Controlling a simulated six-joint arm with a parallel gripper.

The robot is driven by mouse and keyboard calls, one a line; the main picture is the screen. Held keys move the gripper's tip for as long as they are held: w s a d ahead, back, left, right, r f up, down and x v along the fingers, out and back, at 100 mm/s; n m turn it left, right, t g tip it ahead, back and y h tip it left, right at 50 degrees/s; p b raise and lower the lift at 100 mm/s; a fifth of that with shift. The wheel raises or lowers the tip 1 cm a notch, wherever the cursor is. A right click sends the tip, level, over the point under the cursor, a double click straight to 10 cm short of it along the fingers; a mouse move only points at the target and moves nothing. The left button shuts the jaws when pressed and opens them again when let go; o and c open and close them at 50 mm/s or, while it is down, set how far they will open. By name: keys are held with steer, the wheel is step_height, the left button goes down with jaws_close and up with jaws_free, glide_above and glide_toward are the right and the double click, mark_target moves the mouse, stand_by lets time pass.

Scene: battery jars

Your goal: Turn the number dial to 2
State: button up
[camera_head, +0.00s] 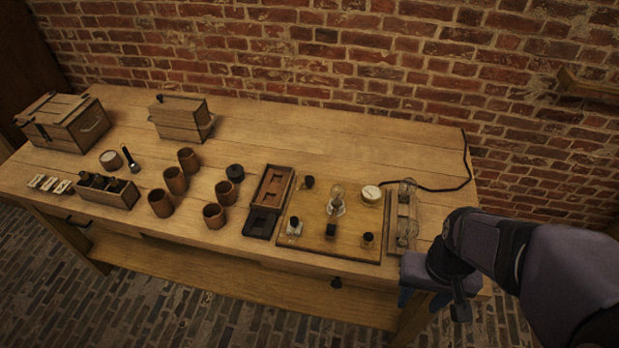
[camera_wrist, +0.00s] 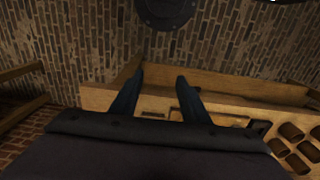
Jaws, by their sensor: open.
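A wooden board (camera_head: 270,244) on the bench's right half carries several small devices. A round white-faced disc (camera_head: 371,193) sits at its back right. The numbers are too small to read, so I cannot tell which piece is the number dial. My gripper (camera_head: 422,300) is at the bench's front right edge, to the right of the board and apart from it. In the wrist view my gripper (camera_wrist: 160,74) shows two dark fingers spread apart with nothing between them.
A narrow wooden rack with glass pieces (camera_head: 404,228) stands between the board and my arm. A black cable (camera_head: 440,188) runs behind it. Brown cups (camera_head: 175,181), a dark tray (camera_head: 260,224) and wooden boxes (camera_head: 64,123) stand further left. The bench's back middle is clear.

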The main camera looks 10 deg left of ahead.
steer(key=w+a+n, duration=0.1)
steer(key=w+a, duration=0.2)
steer(key=w, duration=0.6)
steer(key=n+t+y+b, duration=0.3)
steer(key=n+t+b, duration=0.1)
steer(key=n, duration=0.2)
glide_toward(309, 179)
steer(key=shift+w+a+f, duration=0.35)
steer(key=shift+f, duration=0.05)
steer(key=shift+p+x, duration=1.4)
steer(key=shift+x, duration=2.2)
steer(key=shift+s+d, duration=0.1)
steer(key=shift+d, duration=0.1)
